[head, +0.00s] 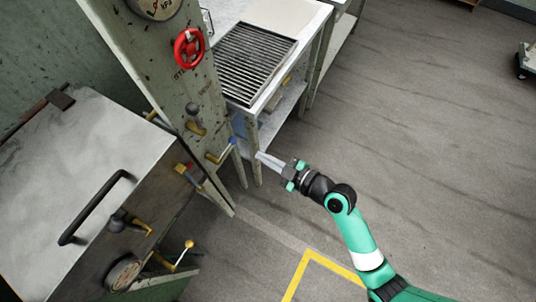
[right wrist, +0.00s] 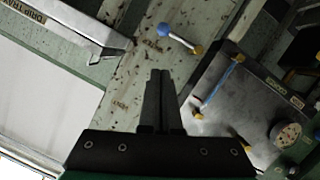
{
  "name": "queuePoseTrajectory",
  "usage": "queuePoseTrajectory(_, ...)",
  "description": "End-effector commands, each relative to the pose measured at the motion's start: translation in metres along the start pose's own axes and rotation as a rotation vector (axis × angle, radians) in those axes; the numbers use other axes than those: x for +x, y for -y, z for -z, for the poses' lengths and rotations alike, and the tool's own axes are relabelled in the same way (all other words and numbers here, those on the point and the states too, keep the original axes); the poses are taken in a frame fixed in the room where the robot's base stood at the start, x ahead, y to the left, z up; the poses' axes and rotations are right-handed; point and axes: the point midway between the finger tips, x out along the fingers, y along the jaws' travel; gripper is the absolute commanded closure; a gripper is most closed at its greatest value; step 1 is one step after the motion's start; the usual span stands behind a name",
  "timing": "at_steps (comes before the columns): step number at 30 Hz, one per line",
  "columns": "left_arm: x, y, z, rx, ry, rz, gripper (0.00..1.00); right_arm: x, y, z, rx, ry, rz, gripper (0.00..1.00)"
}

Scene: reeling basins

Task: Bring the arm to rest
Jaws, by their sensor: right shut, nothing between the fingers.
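My right gripper (head: 262,158) is at the end of the green and black arm that comes in from the lower right in the head view. Its fingers are shut with nothing between them, and they point toward the worn panel. In the right wrist view the two fingers (right wrist: 159,75) lie side by side, together. A lever with a blue knob (head: 232,141) is just left of the fingertips in the head view; the gripper appears apart from it. The blue knob also shows in the right wrist view (right wrist: 163,30). My left gripper is not in view.
A worn panel (head: 165,65) carries a red handwheel (head: 188,48) and several levers. A steel-lidded basin (head: 60,165) with a black handle (head: 95,207) stands at left. A slatted drain table (head: 262,35) stands behind. The floor (head: 430,140) at right is clear.

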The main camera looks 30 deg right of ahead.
Motion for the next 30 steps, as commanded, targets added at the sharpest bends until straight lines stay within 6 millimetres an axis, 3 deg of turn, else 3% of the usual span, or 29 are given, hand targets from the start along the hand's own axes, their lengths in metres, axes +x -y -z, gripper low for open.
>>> queuePoseTrajectory(5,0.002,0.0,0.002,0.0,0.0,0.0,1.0,-0.011,0.0,0.0,0.0,0.0,-0.001,1.0)
queuePoseTrajectory(20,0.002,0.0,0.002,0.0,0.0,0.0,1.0,-0.011,0.0,0.0,0.0,0.0,0.0,1.0)
queuePoseTrajectory(23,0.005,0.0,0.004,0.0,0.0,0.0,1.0,-0.01,-0.001,0.007,-0.004,-0.007,0.003,1.0)
queuePoseTrajectory(26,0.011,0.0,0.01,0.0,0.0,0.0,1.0,-0.004,-0.015,0.037,-0.031,-0.053,-0.008,1.0)
queuePoseTrajectory(29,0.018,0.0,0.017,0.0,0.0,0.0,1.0,0.004,-0.044,0.098,-0.087,-0.147,-0.044,1.0)
queuePoseTrajectory(30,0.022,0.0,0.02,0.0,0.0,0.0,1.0,0.005,-0.06,0.128,-0.123,-0.192,-0.07,1.0)
